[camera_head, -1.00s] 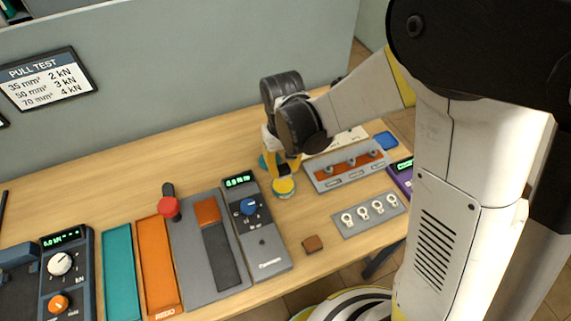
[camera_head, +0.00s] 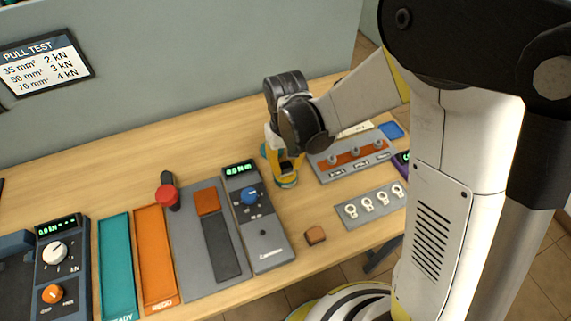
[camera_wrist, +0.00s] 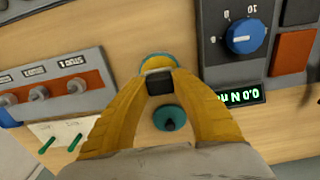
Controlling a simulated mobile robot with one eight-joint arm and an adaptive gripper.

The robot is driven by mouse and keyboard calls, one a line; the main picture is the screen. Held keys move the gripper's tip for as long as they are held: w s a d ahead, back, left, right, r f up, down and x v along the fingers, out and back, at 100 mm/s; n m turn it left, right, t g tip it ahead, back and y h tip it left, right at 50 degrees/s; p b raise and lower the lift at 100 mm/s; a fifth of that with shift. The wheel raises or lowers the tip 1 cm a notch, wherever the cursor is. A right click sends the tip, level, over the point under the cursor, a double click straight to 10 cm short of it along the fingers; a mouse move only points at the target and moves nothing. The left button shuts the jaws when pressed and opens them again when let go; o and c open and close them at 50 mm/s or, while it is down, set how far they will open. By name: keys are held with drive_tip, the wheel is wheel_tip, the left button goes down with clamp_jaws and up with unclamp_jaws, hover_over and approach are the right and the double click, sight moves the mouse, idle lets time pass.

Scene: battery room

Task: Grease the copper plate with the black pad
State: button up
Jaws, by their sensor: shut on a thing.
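My gripper (camera_wrist: 160,85) is shut on the black pad (camera_wrist: 160,82), which shows as a dark block between its yellow fingertips. The fingers point down at a small round tin with a teal and yellow rim (camera_wrist: 157,58). The pad is over or in the tin; I cannot tell if it touches the contents. In the head view my gripper (camera_head: 287,172) is at the tin (camera_head: 286,182) and the pad is hidden. A copper-coloured plate (camera_head: 207,201) lies at the top of a dark strip on a grey panel (camera_head: 183,238). A copper bar with studs (camera_head: 357,155) is at the right.
A teal lid with a knob (camera_wrist: 170,118) lies by the tin. A meter with a blue dial (camera_head: 258,220) stands left of it. A small brown block (camera_head: 316,235) and a grey plate with several ring lugs (camera_head: 372,206) lie to the right.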

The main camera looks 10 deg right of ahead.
sight(286, 165)
drive_tip(key=shift+f+b, duration=0.55)
drive_tip(key=shift+b, duration=0.05)
idle(1.2)
idle(0.5)
drive_tip(key=shift+r+p, duration=2.5)
drive_tip(key=shift+r, duration=1.05)
clamp_jaws()
